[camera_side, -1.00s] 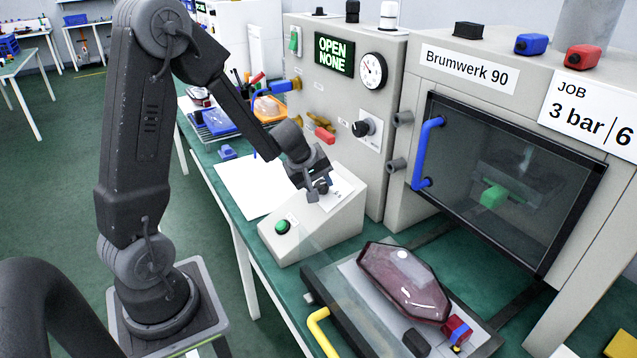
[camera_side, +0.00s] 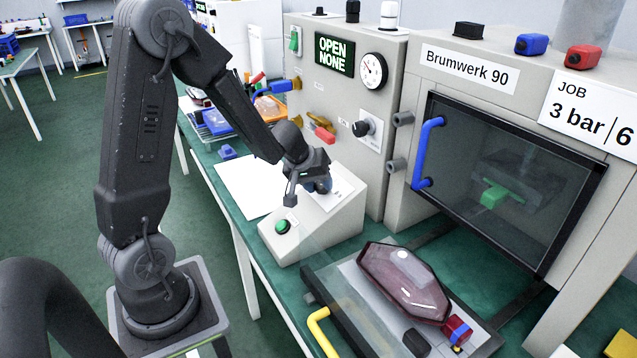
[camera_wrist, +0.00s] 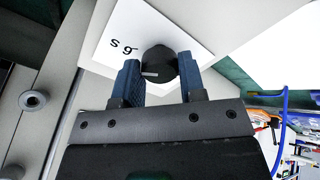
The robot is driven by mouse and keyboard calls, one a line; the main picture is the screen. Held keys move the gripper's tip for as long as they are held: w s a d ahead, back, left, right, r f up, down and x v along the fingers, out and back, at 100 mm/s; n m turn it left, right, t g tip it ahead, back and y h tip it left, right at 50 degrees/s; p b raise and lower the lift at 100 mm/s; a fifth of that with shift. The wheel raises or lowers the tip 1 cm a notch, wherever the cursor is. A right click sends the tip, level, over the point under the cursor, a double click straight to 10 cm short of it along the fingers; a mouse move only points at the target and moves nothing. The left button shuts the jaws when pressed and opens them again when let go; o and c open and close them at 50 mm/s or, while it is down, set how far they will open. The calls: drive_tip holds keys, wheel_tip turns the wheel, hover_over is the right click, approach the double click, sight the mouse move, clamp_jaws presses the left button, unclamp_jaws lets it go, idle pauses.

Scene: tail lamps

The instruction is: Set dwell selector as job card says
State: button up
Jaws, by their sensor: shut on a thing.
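The dwell selector is a black round knob (camera_wrist: 158,62) on a white label plate on the sloped console (camera_side: 312,226). My gripper (camera_wrist: 158,75) has its blue fingers on either side of the knob and is shut on it. In the side view, my gripper (camera_side: 316,186) is over the upper part of the console and hides the knob. A mark that looks like "9 s", seen inverted, shows on the plate; the other marks are hidden. The job card (camera_side: 597,113) reads "JOB 3 bar/6".
A green button (camera_side: 283,226) is low on the console. Behind stands a grey cabinet with a display (camera_side: 334,54) reading "OPEN NONE", a gauge (camera_side: 374,70) and a black knob (camera_side: 362,128). A dark red lamp (camera_side: 404,283) lies on a tray in front of the glass-doored press (camera_side: 508,180).

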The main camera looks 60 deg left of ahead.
drive_tip(key=o, duration=0.9)
drive_tip(key=shift+r, duration=0.1)
drive_tip(key=shift+s+r, duration=0.25)
drive_tip(key=shift+r, duration=0.35)
drive_tip(key=v, duration=0.6)
drive_tip(key=shift+s, duration=0.15)
